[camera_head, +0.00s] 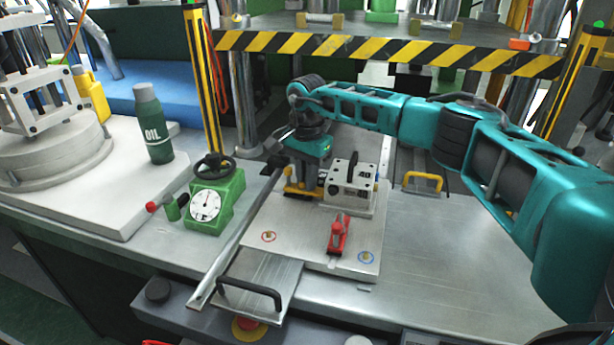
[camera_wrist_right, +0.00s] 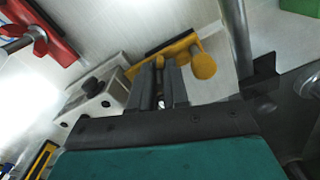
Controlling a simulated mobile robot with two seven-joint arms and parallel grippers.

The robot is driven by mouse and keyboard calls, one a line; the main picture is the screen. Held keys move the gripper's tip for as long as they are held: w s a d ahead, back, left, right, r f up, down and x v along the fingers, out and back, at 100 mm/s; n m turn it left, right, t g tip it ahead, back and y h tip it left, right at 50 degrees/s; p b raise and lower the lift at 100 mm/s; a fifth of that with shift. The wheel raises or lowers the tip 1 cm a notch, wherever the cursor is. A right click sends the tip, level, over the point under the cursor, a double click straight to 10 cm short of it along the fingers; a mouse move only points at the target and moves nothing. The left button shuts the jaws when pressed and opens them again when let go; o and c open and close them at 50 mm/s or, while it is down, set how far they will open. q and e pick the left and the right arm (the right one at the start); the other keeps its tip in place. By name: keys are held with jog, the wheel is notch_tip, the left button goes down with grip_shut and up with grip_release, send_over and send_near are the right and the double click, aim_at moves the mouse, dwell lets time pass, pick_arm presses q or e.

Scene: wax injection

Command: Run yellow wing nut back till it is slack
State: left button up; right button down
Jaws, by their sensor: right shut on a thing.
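The yellow clamp (camera_head: 299,193) stands on the plate beside the white block (camera_head: 350,190), and its yellow bar (camera_wrist_right: 160,55) shows in the right wrist view. The yellow wing nut (camera_wrist_right: 203,66) shows there as a rounded lobe just right of the fingers; the rest is hidden. My right gripper (camera_head: 303,180) is over the yellow clamp, mostly hidden by its own arm in the head view. In the right wrist view its fingers (camera_wrist_right: 161,85) are close together, shut on the wing nut. My left gripper is not in view.
A red clamp (camera_head: 338,236) stands near the plate's front edge, and its wing nut (camera_wrist_right: 38,40) shows in the right wrist view. A green gauge (camera_head: 206,205) with a black handwheel is to the left. The bench right of the plate (camera_head: 440,260) is clear.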

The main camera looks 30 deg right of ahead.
jog(key=shift+s+f, duration=0.15)
jog(key=shift+f, duration=0.05)
jog(key=c, duration=1.4)
grip_release()
jog(key=shift+o, duration=0.2)
jog(key=shift+r, duration=0.15)
notch_tip(320, 180, up, 13)
